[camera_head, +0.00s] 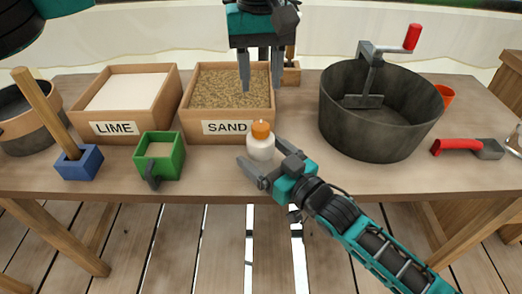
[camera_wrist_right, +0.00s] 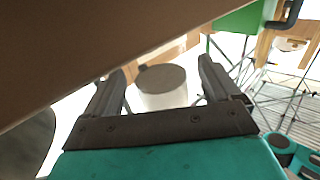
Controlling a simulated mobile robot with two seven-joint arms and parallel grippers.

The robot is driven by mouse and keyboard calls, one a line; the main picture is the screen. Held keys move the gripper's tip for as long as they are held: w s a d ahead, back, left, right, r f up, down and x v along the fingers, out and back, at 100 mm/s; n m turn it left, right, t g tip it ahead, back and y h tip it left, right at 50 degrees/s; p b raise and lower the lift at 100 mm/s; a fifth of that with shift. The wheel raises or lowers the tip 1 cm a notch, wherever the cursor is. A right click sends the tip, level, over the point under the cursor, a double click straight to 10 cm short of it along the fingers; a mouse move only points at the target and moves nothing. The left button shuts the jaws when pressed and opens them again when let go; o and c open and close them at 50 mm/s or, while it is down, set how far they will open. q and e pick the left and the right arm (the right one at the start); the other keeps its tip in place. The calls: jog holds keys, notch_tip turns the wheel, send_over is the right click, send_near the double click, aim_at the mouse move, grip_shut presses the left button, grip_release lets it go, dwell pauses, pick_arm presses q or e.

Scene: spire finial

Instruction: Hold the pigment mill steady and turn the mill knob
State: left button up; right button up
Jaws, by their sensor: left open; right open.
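The pigment mill (camera_head: 260,150) is a small white cylinder with an orange mill knob (camera_head: 261,130) on top. It stands upright near the front of the table, before the sand box. My right gripper (camera_head: 259,150) is open, its fingers on either side of the mill's white body. In the right wrist view the white mill (camera_wrist_right: 164,100) with a dark grey end shows between the open fingers (camera_wrist_right: 162,70), with visible gaps; the knob is not visible there. My left gripper (camera_head: 261,85) is open, pointing down above the sand box, behind and higher than the mill.
The sand box (camera_head: 228,127) and lime box (camera_head: 113,128) stand behind and left. A green container (camera_head: 172,160) and blue block (camera_head: 80,163) with a wooden handle are at left. A large dark pot (camera_head: 375,135) and red-handled tool (camera_head: 460,146) are at right.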

jog(key=shift+w+a, duration=0.45)
jog(key=shift+w, duration=0.1)
jog(key=shift+c, duration=0.4)
